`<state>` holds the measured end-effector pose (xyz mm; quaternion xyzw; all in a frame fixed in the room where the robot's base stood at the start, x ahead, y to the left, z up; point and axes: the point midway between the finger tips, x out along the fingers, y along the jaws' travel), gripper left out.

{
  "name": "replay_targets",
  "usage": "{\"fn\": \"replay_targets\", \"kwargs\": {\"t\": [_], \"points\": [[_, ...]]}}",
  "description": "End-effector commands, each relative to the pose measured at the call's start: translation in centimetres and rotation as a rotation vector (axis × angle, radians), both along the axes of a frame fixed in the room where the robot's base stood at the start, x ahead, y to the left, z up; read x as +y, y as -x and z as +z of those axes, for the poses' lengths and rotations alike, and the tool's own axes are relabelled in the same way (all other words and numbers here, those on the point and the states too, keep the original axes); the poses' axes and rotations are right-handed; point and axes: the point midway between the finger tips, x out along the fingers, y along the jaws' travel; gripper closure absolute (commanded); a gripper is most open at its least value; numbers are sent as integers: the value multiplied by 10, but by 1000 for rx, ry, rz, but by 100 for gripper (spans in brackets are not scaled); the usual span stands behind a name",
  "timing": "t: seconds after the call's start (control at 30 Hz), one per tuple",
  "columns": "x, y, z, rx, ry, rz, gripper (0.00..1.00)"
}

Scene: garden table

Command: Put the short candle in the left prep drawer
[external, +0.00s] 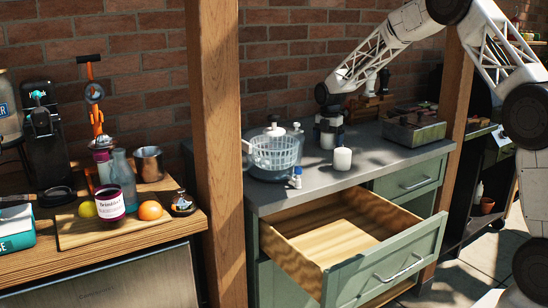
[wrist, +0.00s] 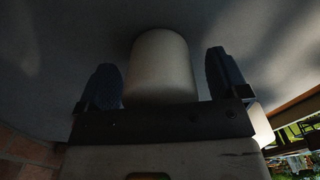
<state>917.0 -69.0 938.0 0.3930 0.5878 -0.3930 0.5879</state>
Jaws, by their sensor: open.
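My gripper (external: 328,136) points down over the grey counter, with its dark fingers apart. In the wrist view, a pale, shaded cylinder that looks like a candle (wrist: 162,65) stands between the open fingers (wrist: 165,80), with gaps at both sides. A sunlit white candle (external: 342,158) stands on the counter just in front of my gripper; a bright white piece at the right of the wrist view (wrist: 262,127) may be it. I cannot tell which candle is shorter. The left prep drawer (external: 345,232) is pulled far out below, and its visible inside is bare.
A glass bowl with a white basket (external: 273,152) and a small bottle (external: 296,178) stand left of the candle. A metal box (external: 414,132) sits to the right. A wooden post (external: 214,140) rises left of the counter. The right drawer (external: 415,178) is closed.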

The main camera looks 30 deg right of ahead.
Motion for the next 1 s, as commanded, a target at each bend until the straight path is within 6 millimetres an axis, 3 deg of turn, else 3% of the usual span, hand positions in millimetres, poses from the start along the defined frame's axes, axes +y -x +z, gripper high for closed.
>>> {"fn": "replay_targets", "kwargs": {"t": [0.13,0.5,0.57,1.0], "points": [[0,0,0,0,0,0,7],[0,0,0,0,0,0,64],[0,0,0,0,0,0,70],[0,0,10,-1,0,0,70]]}}
